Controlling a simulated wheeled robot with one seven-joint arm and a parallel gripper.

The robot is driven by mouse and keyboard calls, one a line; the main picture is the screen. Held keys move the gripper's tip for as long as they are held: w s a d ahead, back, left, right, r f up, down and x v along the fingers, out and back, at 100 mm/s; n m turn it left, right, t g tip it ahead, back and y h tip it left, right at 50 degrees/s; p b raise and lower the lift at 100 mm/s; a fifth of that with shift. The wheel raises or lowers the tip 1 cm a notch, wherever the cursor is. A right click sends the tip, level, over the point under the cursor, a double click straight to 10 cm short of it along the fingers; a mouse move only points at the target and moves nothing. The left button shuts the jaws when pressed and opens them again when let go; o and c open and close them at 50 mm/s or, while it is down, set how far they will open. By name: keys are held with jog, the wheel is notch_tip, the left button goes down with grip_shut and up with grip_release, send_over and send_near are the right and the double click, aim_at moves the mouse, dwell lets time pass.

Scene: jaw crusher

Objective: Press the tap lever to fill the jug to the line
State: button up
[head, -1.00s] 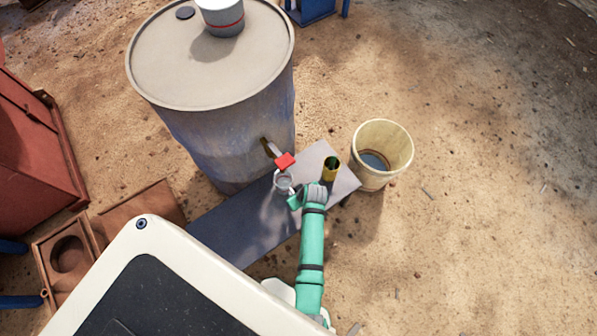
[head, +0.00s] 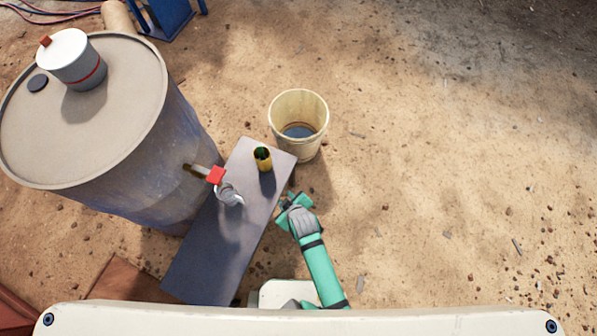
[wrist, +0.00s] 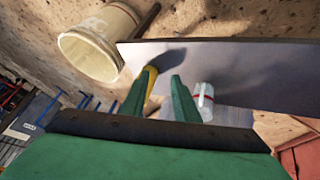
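The drum's tap (head: 200,171) has a red lever (head: 215,175) and sticks out over the bench in the head view. The small pale jug (head: 231,196) stands on the bench just below and beside the tap. The wrist view shows the jug (wrist: 204,97) with a red line around it, right of my fingers. Its water level cannot be made out. My gripper (head: 291,204) is right of the jug, by the bench's right edge, apart from jug and lever. In the wrist view its fingers (wrist: 161,84) are spread with nothing between them.
The big drum (head: 130,180) bears a pale red-banded container (head: 72,60). Sandy ground at the right is open.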

jog(key=s+d+r+m+t, duration=0.4)
jog(key=s+d+r, duration=0.3)
jog(key=s+r, duration=0.25)
jog(key=s+a+r+m+t+h, duration=0.1)
jog(key=s+r+m+t, duration=0.1)
jog(key=r, duration=0.9)
jog(key=s+a+r+m+t+h, duration=0.1)
jog(key=s+r+m+t+h, duration=0.1)
jog(key=s+r, duration=0.4)
notch_tip(320, 180, up, 5)
jog(key=shift+s+a+f+m+t, duration=0.2)
jog(key=shift+s+m+t, duration=0.25)
jog(key=shift+m, duration=0.55)
